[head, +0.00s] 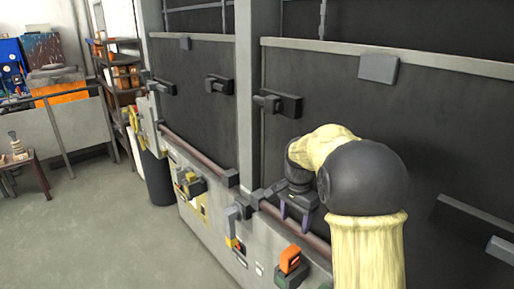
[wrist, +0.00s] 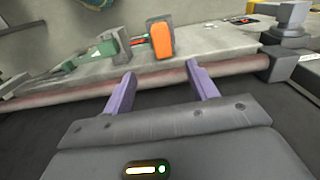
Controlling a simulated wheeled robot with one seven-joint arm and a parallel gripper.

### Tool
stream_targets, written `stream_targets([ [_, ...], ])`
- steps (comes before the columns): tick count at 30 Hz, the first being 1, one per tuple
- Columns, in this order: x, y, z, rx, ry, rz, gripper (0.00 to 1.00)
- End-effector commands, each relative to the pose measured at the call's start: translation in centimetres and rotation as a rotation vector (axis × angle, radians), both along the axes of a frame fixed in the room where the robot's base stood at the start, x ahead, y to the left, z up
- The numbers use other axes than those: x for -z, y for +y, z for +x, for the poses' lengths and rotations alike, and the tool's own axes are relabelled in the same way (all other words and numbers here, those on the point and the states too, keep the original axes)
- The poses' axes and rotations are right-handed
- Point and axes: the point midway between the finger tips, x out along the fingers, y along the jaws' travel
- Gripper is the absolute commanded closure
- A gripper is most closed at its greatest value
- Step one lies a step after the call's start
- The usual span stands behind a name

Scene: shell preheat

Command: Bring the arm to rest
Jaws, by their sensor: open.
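My arm, in cream sleeving with a dark round joint, reaches up the right side of the head view and bends left. My gripper (head: 295,213) points down in front of the dark panel, close to the reddish-brown rail (head: 294,229). In the wrist view my gripper (wrist: 157,88) has its two purple fingers spread apart with nothing held between them. The rail (wrist: 160,78) crosses behind the fingertips there. I cannot tell whether the fingers touch it.
An orange switch (head: 290,260) stands on the light ledge below the rail; it also shows in the wrist view (wrist: 162,41). Dark latches (head: 277,104) jut from the panels. A dark bin (head: 157,178), shelves and a small table (head: 22,168) stand left. Grey floor between is clear.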

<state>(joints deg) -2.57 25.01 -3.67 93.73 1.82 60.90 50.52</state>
Motion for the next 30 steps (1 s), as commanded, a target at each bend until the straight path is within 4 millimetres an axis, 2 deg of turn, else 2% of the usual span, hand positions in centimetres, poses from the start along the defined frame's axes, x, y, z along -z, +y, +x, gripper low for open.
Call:
stream_targets([
  [5,0.9,-0.1,-3.1,-0.147,-0.036,-0.002,0.42],
  [8,1.8,-0.2,-5.7,-0.271,-0.066,-0.009,0.42],
  [21,5.8,0.0,-18.2,-0.811,-0.192,-0.088,0.42],
  [25,6.4,0.0,-20.1,-0.893,-0.207,-0.106,0.42],
  [30,6.5,0.0,-20.4,-0.909,-0.210,-0.110,0.42],
])
